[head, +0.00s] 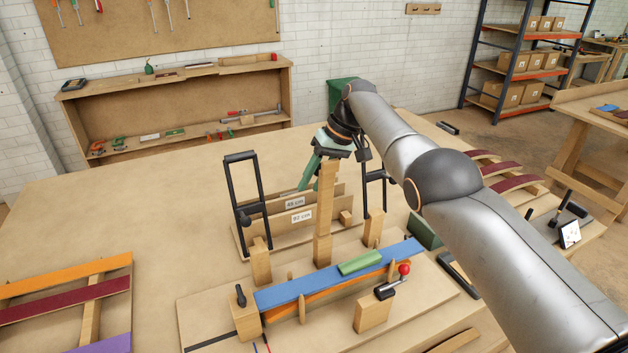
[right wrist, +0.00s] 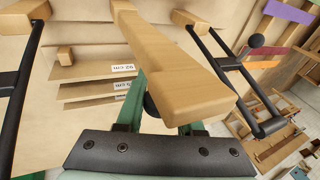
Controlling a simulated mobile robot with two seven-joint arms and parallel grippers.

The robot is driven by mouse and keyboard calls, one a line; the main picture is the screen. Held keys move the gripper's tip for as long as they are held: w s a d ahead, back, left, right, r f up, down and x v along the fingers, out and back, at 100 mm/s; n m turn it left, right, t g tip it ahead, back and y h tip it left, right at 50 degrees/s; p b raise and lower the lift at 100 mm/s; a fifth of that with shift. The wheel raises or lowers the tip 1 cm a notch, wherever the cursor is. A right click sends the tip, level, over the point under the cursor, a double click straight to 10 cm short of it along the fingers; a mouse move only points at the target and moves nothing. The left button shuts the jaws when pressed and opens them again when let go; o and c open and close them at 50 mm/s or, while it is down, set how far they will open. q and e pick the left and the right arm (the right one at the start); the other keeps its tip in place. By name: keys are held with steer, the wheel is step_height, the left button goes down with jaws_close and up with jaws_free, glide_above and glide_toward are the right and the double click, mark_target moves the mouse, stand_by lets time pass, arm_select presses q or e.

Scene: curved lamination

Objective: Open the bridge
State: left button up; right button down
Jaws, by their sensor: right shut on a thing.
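The bridge appears to be the pale wooden bar (head: 325,212), standing nearly upright over the middle of the wooden jig. In the right wrist view the bar (right wrist: 165,65) runs away from the gripper. My right gripper (head: 322,165), with green fingers, is at the bar's top end and shut on it. Its fingers are partly hidden behind the bar. Below lies a blue strip (head: 290,291) over an orange strip (head: 345,292), with a green block (head: 360,263) on top. My left gripper is not in view.
Black frame-like levers (head: 246,195) stand either side of the bar. Labelled boards (head: 270,216) stand behind it. A red-knobbed clamp (head: 391,284) sits at the jig's front right. Coloured strips (head: 70,300) lie at left; the table between is clear.

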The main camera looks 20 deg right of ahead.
steer(key=shift+s+d+f, duration=0.1)
steer(key=shift+d, duration=0.05)
steer(key=c, duration=0.7)
jaws_free()
steer(key=shift+o, duration=0.8)
steer(key=shift+d+r+b, duration=0.15)
steer(key=shift+r+b, duration=0.4)
steer(key=shift+s+d+r+b, duration=0.1)
steer(key=shift+d+r+b, duration=0.15)
steer(key=shift+r+b, duration=0.25)
steer(key=p+v, duration=0.4)
steer(key=v, duration=0.6)
steer(key=shift+r+p, duration=0.15)
steer(key=shift+p, duration=0.2)
